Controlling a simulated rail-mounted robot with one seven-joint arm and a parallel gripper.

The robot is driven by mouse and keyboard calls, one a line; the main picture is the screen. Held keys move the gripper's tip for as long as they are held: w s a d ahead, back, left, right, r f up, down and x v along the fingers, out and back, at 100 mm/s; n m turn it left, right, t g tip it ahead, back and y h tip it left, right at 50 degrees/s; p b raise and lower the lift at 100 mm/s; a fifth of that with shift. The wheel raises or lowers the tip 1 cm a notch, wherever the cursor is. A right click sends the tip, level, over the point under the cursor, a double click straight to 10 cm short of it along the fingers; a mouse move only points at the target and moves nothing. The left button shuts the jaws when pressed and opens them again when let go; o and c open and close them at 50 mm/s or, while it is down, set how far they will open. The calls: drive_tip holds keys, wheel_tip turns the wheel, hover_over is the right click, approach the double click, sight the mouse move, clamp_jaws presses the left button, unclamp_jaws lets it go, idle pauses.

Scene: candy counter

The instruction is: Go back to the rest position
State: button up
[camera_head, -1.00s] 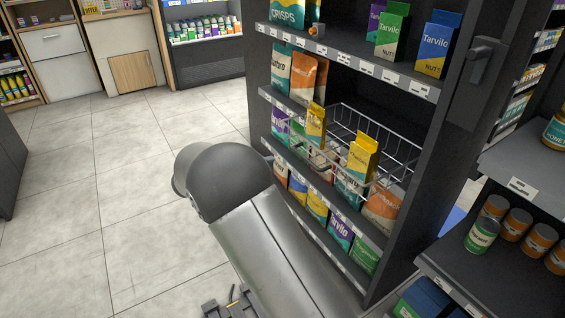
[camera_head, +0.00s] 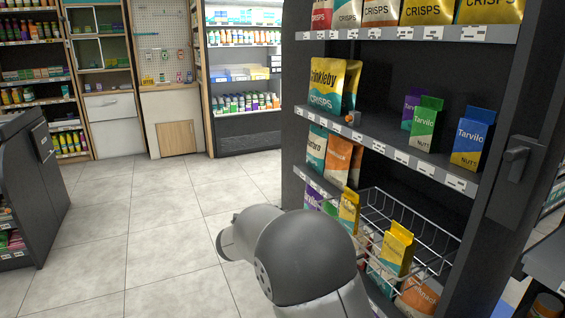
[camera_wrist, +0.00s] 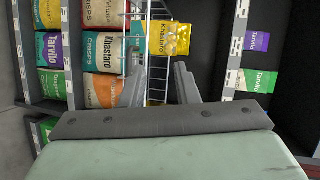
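My gripper (camera_wrist: 160,88) shows in the wrist view with its two fingers apart and nothing held between them. Past the fingertips are a yellow Khastaro bag (camera_wrist: 170,38) and the wire basket (camera_wrist: 158,10). In the head view only my grey arm shows at the bottom middle, in front of the shelf; the gripper itself is out of that frame. The wire basket (camera_head: 440,233) sits on the lower shelf with yellow bags (camera_head: 397,250) in and around it.
The dark shelf unit (camera_head: 432,150) stands close on the right, with crisps bags (camera_head: 322,85) and a blue Tarvilo pack (camera_head: 472,138) on its shelves. A dark counter (camera_head: 35,180) is at the left. The tiled floor (camera_head: 150,230) between them is clear.

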wheel_tip(320, 180, up, 8)
drive_tip(key=n+t+y+p, duration=0.2)
drive_tip(key=n+y+p, duration=0.1)
drive_tip(key=n+y, duration=0.45)
drive_tip(key=s+r+n+g+y+p, duration=0.25)
drive_tip(key=s+n+y, duration=0.25)
drive_tip(key=s+n, duration=0.3)
drive_tip(key=s+d+f+n+g+h+p, duration=0.1)
drive_tip(key=s+d+n+g+p, duration=0.2)
drive_tip(key=s, duration=1.2)
drive_tip(key=s+d+f+n+g+h+p, duration=0.1)
drive_tip(key=s+d+n+g, duration=0.6)
drive_tip(key=s, duration=0.9)
drive_tip(key=shift+s+d+f+n+p, duration=0.2)
drive_tip(key=shift+d+f+n+p, duration=0.35)
drive_tip(key=shift+p, duration=0.6)
